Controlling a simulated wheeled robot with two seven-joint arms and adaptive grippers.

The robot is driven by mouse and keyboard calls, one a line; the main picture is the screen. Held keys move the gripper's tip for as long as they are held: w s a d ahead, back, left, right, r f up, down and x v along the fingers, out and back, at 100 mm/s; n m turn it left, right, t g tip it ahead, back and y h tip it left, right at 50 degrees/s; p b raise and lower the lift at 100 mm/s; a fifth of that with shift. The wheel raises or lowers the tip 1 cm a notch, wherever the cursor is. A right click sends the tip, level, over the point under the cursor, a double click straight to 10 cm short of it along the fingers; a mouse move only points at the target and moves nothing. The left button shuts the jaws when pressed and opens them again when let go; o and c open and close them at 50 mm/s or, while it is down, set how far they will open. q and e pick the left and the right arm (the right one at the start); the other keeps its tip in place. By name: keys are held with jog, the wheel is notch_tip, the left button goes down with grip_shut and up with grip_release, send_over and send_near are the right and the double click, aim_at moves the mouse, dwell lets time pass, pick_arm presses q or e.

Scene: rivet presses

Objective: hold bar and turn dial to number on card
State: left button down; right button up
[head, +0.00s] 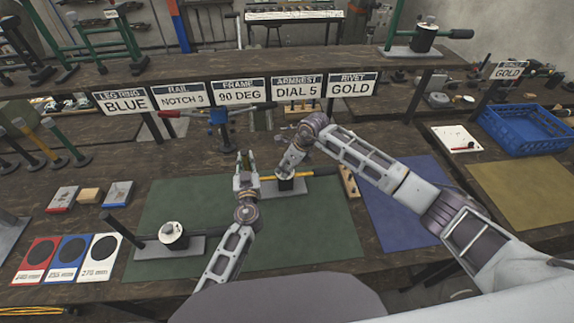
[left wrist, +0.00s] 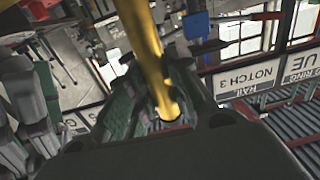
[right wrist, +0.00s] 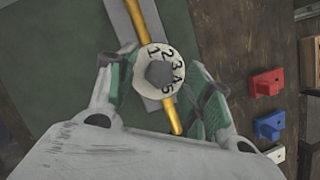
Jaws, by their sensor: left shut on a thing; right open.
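The yellow bar (head: 268,178) runs across a grey-based press on the green mat. My left gripper (head: 246,162) is shut on the bar; in the left wrist view the bar (left wrist: 146,45) passes between its fingers. The white dial (right wrist: 158,76) sits over the bar, with a grey centre knob and the numbers 1 to 5 curving down its right side. My right gripper (right wrist: 160,88) is open, with one finger on each side of the dial; I cannot tell if they touch it. In the head view the right gripper (head: 287,166) partly hides the dial. The armrest card (head: 298,87) reads DIAL 5.
A second press (head: 172,234) with a white top stands at the mat's front left. A wooden strip with pegs (head: 348,182) lies right of the held press. Red, blue and white size cards (head: 68,260) lie front left. The blue mat (head: 408,205) has clear room.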

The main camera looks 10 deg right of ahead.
jog(key=c, duration=1)
jog(key=shift+m, duration=0.6)
jog(key=shift+s+a+m+t+h, duration=0.1)
jog(key=shift+m+t+h, duration=0.35)
jog(key=shift+m, duration=0.85)
jog(key=shift+a+m+t+h, duration=0.15)
jog(key=shift+m+t+h, duration=0.4)
jog(key=shift+m, duration=1.35)
jog(key=m+h, duration=0.1)
jog(key=m, duration=0.2)
jog(key=shift+s+a+m+h, duration=0.1)
jog(key=shift+a+m+h, duration=0.05)
jog(key=shift+m+h, duration=0.25)
jog(key=shift+a+m+h, duration=0.15)
jog(key=shift+m+h, duration=0.75)
jog(key=shift+m, duration=1.4)
